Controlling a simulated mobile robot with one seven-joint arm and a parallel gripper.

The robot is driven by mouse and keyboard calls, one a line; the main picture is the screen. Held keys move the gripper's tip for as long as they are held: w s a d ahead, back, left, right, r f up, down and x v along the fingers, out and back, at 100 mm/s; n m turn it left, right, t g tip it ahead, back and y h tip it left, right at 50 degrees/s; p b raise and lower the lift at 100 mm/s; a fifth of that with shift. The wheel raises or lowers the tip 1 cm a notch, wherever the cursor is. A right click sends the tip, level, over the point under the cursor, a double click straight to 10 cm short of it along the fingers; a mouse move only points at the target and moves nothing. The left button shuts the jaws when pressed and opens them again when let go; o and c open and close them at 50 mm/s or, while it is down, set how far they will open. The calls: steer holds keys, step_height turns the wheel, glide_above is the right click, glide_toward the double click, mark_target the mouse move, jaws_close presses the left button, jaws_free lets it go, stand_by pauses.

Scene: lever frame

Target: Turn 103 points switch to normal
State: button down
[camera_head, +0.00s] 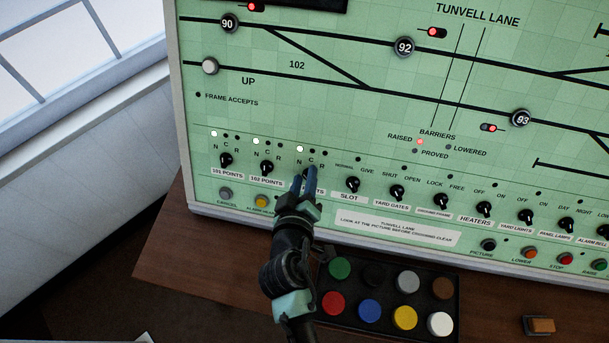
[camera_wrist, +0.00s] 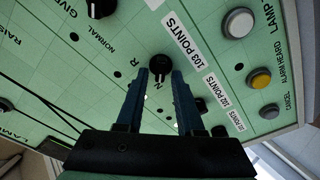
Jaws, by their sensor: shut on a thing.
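The 103 points switch is a small black rotary knob (camera_wrist: 160,66) on the green panel, seen in the wrist view beside its "103 POINTS" label (camera_wrist: 183,40). My gripper (camera_wrist: 160,78) has its two blue fingers on either side of this knob, shut on it. In the head view my gripper (camera_head: 304,178) covers the knob and most of its label. The white lamp (camera_head: 300,149) over N of this switch is lit; its C and R lamps look dark. I cannot tell exactly where the knob's pointer stands.
The 102 points knob (camera_head: 267,167) is close on the left and the slot knob (camera_head: 352,184) on the right. Below are a cancel button (camera_head: 225,193) and a yellow alarm button (camera_head: 261,201). A black tray (camera_head: 388,292) of coloured caps lies on the desk by my arm.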

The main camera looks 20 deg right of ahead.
stand_by(0.3)
steer(key=c, duration=0.9)
jaws_free()
steer(key=shift+s, duration=0.1)
steer(key=b+v, duration=0.2)
steer(key=v, duration=1)
steer(key=shift+s+a+r, duration=0.2)
steer(key=shift+s+r, duration=0.05)
steer(key=shift+s, duration=0.05)
